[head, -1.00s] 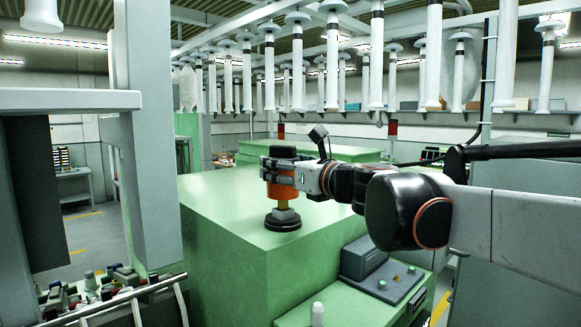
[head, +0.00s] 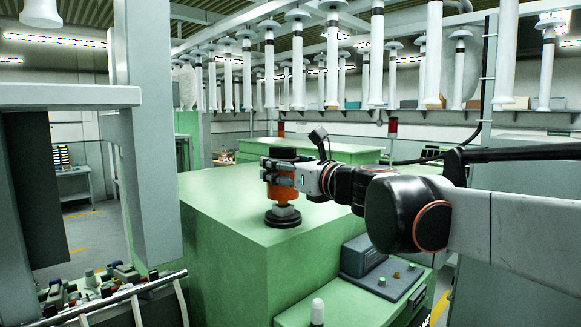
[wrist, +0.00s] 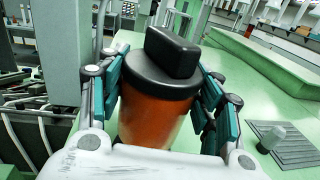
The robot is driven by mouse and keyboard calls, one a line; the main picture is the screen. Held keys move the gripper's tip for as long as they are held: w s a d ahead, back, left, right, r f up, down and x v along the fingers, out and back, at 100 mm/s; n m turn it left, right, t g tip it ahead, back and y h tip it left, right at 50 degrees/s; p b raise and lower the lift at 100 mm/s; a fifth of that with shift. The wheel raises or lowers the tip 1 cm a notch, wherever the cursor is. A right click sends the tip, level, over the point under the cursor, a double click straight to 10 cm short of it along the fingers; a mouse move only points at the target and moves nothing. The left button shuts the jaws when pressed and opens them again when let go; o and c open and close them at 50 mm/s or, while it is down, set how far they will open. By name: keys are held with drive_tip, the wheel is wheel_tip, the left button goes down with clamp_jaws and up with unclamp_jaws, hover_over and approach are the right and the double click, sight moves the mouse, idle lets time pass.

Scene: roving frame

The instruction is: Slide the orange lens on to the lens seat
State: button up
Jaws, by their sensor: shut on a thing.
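The orange lens (head: 284,194), an upright cylinder with a black cap, is in my gripper (head: 278,174), whose fingers are shut on its upper part. In the wrist view the lens (wrist: 155,118) stands between the teal finger pads of my gripper (wrist: 163,92). The lens seat (head: 283,220) has a round black base and a grey block on the green cabinet top. The lens is directly above the grey block, its lower edge at or very near it. I cannot tell whether they touch. The seat is hidden in the wrist view.
The green cabinet top (head: 225,200) is clear around the seat. A control box with buttons (head: 375,275) stands lower at the front right. A grey post (head: 150,150) rises at the left.

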drive_tip(key=shift+f+b, duration=0.3)
drive_tip(key=shift+f, duration=0.3)
drive_tip(key=shift+f, duration=0.2)
idle(0.6)
drive_tip(key=shift+f+b, duration=0.3)
drive_tip(key=shift+f, duration=0.05)
drive_tip(key=shift+f+b, duration=0.5)
drive_tip(key=shift+f, duration=0.4)
drive_tip(key=o, duration=1.2)
drive_tip(key=shift+r, duration=0.1)
drive_tip(key=shift+c, duration=0.2)
drive_tip(key=o, duration=0.4)
